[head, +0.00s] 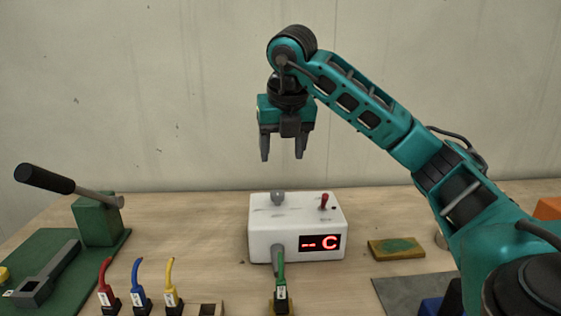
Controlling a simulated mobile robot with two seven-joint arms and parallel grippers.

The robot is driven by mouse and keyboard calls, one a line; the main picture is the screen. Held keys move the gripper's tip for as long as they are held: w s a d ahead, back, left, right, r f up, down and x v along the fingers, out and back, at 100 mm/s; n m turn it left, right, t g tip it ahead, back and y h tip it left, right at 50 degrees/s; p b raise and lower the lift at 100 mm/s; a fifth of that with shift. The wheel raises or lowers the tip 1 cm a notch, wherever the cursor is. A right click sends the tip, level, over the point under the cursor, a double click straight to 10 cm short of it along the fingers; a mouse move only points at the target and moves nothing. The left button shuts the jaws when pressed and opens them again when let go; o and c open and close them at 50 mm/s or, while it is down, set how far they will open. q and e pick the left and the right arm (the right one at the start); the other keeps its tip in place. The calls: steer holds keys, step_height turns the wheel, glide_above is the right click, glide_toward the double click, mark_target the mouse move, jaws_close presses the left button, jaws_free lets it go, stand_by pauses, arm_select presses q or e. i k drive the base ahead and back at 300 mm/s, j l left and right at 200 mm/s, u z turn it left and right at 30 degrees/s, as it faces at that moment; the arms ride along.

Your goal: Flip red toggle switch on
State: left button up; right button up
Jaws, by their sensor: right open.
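A white box (262,226) stands on the wooden table, with a red display on its front that shows a dash-like mark and a C. The red toggle switch (324,201) stands up from the right part of its top, leaning slightly. A small dark dot sits beside it. A grey knob (278,198) is on the left part of the top. My right gripper (283,155) hangs above the box, over the grey knob and to the left of the red switch. Its fingers point down, apart and empty, clear of the box. My left gripper is not in view.
Red (106,286), blue (139,286) and yellow (171,286) plugs stand at the front left, and a green plug (281,287) stands before the box. A lever press (98,220) is at the left.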

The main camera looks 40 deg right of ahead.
mark_target(321, 207)
steer(key=k+j, duration=0.35)
steer(key=j, duration=0.15)
steer(key=k+j, duration=0.4)
steer(key=j, duration=0.1)
